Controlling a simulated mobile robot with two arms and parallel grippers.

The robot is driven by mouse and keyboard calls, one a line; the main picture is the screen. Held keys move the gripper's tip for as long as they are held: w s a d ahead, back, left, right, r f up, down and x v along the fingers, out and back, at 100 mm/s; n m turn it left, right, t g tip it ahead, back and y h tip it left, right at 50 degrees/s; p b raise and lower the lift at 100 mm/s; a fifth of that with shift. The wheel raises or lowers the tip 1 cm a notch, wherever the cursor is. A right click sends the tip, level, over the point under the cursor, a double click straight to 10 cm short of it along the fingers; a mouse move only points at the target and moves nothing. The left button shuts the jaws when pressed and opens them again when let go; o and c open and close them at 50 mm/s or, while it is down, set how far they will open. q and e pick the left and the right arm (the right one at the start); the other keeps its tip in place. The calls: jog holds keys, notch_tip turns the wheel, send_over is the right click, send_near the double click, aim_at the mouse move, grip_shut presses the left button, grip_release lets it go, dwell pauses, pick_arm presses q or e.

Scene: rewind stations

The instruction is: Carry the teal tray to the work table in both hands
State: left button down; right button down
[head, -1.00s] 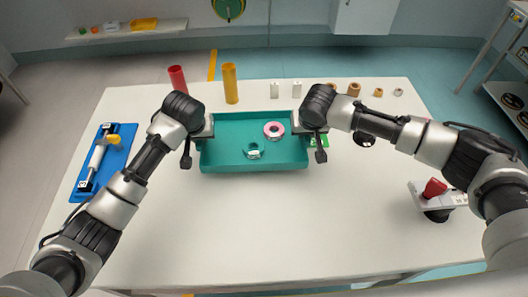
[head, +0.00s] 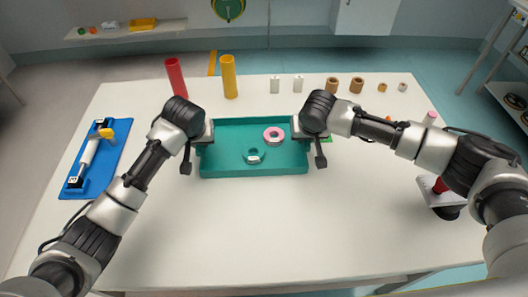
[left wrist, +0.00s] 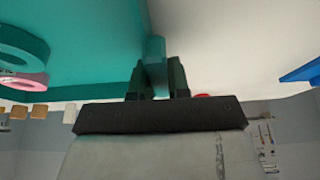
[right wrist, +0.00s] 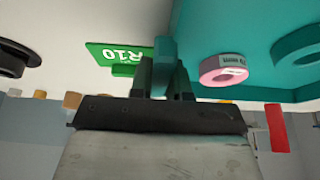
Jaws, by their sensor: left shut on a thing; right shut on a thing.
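The teal tray (head: 225,165) is over the white work table (head: 250,230), between my two grippers. It looks level; I cannot tell whether it touches the table top. A pink roll (head: 273,136) and a teal ring (head: 254,156) with a white label lie inside it. My left gripper (head: 204,136) is shut on the tray's left wall, which also shows between the fingers in the left wrist view (left wrist: 155,65). My right gripper (head: 301,133) is shut on the right wall, seen in the right wrist view (right wrist: 163,65).
A green R10 card (right wrist: 118,55) lies beside the tray's right end. A blue board (head: 92,160) with a tool is at the left. Red (head: 176,78) and yellow (head: 229,77) cylinders and several small rolls stand along the back. A red-handled device (head: 440,187) is at the right. The front is clear.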

pick_arm(q)
jog(key=c, duration=1.4)
grip_release()
jog(key=shift+a, duration=0.1)
pick_arm(e)
jog(key=c, duration=1.4)
grip_release()
jog(key=shift+d, duration=0.15)
pick_arm(q)
jog(key=o, duration=0.3)
pick_arm(e)
jog(key=o, duration=0.3)
pick_arm(q)
jog(key=v, duration=1.2)
pick_arm(e)
jog(key=v, duration=1.2)
pick_arm(q)
jog(key=shift+p, duration=0.3)
